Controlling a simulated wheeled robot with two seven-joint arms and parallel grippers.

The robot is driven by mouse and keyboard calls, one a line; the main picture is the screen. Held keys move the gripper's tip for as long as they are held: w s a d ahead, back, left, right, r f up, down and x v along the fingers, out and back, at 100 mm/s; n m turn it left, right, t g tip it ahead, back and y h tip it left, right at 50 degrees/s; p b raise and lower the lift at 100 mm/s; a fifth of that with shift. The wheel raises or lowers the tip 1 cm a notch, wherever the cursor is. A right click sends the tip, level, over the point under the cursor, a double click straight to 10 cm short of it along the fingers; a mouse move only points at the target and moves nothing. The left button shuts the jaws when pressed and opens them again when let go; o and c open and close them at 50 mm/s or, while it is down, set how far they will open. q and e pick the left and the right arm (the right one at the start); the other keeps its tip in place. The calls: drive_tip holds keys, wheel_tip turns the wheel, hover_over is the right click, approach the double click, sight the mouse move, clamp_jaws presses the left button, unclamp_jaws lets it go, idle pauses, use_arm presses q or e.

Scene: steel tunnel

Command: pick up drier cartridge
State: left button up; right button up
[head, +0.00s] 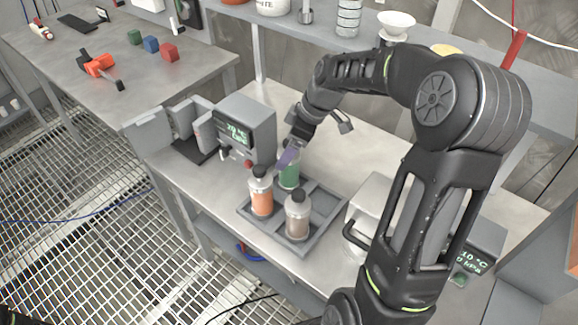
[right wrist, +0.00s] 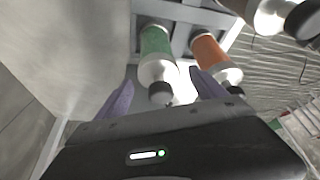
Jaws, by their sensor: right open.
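Three capped cartridges stand in a grey divided tray (head: 262,234) on the bench: an orange one (head: 262,203), a green one (head: 289,177) and a brownish one (head: 297,222). I cannot tell from markings which is the drier cartridge. My right gripper (head: 290,154) is at the top of the green cartridge and partly hides it. In the right wrist view my purple fingers (right wrist: 162,90) are open, one on each side of the green cartridge's (right wrist: 156,48) capped end. The orange cartridge (right wrist: 208,55) is just right of it there. My left gripper is not in view.
A grey box with a display (head: 246,130) stands left of the tray. A pale box with a dark handle (head: 367,210) stands close on its right. A shelf with a white cup (head: 396,24) runs behind. A side table (head: 190,75) holds coloured blocks.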

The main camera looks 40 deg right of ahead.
drive_tip(key=shift+c, duration=0.6)
clamp_jaws()
idle(0.6)
